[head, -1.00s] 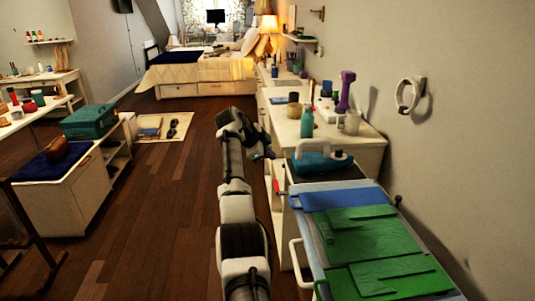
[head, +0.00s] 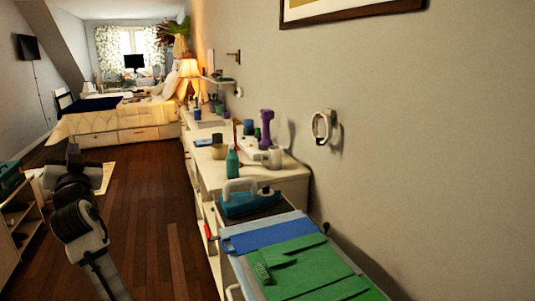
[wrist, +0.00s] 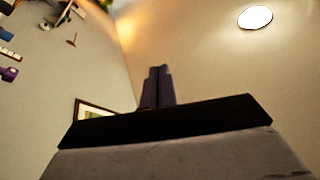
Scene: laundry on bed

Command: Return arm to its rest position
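My arm (head: 80,225) rises at the lower left of the head view, above the wooden floor, apart from the furniture. Its far end is small and dark there, and the fingers cannot be made out. In the wrist view my gripper (wrist: 156,88) points up towards the ceiling. Its two dark fingers stand close together with nothing visible between them.
An ironing board with folded green cloth (head: 300,265) and blue cloth (head: 262,233) is at the lower right, with a teal iron (head: 248,203) behind it. A long white dresser (head: 270,178) lines the right wall. The floor (head: 150,225) between is clear.

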